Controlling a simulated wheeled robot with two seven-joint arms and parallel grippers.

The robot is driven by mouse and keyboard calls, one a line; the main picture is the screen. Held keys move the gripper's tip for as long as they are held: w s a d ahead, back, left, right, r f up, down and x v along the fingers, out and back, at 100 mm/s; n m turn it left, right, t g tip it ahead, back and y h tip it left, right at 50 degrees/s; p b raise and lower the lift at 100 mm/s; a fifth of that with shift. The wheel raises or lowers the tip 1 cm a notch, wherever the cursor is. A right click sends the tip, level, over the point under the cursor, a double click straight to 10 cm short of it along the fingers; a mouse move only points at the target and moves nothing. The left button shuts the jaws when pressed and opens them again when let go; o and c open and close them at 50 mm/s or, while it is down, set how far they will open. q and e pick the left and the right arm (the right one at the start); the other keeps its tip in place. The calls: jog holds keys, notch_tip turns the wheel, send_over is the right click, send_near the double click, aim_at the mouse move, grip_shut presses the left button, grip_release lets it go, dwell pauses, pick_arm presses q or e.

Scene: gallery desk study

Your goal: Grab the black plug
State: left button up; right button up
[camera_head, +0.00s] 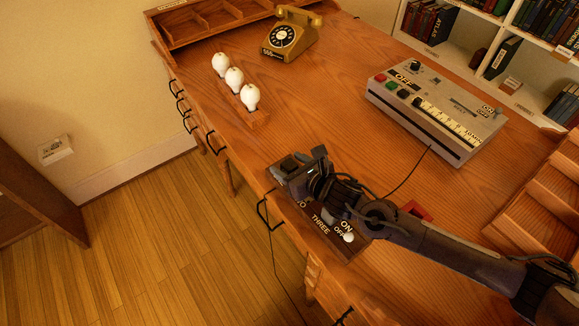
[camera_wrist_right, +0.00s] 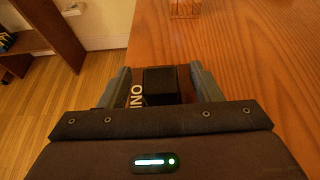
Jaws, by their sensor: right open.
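The black plug (camera_wrist_right: 160,82) is a dark block on the wooden strip at the desk's front edge. In the head view, the plug (camera_head: 289,164) shows at the tip of my right arm. My right gripper (camera_wrist_right: 162,78) is open, with one grey finger on each side of the plug. Gaps show between the plug and both fingers in the wrist view. In the head view, the right gripper (camera_head: 297,167) reaches over the strip from the lower right and hides part of it. My left gripper is not in view.
The labelled strip (camera_head: 345,250) has a white-knobbed ON/OFF switch. A red object (camera_head: 415,209) lies behind my arm. A grey control box (camera_head: 430,110), a yellow telephone (camera_head: 291,33) and a stand (camera_head: 255,118) with white bulbs are farther back. The middle of the desk is clear.

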jog(key=shift+x, duration=1.15)
jog(key=shift+c, duration=0.9)
jog(key=c, duration=0.9)
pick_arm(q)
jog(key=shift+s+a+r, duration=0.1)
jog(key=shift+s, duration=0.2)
pick_arm(e)
jog(key=shift+r, duration=0.1)
